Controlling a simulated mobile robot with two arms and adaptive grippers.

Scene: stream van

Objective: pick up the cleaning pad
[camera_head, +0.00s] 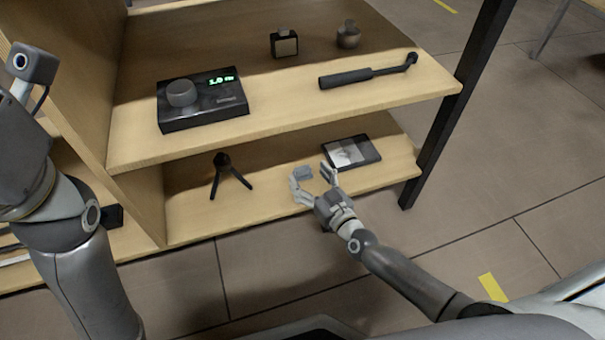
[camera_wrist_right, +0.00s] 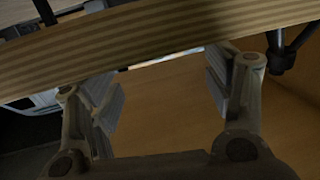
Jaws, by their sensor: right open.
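A small grey-blue piece (camera_head: 303,173), which may be the cleaning pad, shows on the lower shelf between the fingertips of my right gripper (camera_head: 312,178). I cannot tell it surely from a finger's inner pad. My right gripper is open at the lower shelf's front part, its fingers spread around that spot. In the right wrist view the open gripper (camera_wrist_right: 163,88) shows its two fingers apart, with nothing clearly held between them. My left arm comes in from the left in the head view; its gripper is not in view.
A tablet-like dark panel (camera_head: 351,151) lies just behind my right gripper, and a small tripod (camera_head: 226,174) stands to its left. The upper shelf (camera_head: 285,107) overhangs behind and above, with a black device (camera_head: 203,100) and a stick (camera_head: 366,75). A dark post (camera_head: 440,127) stands right.

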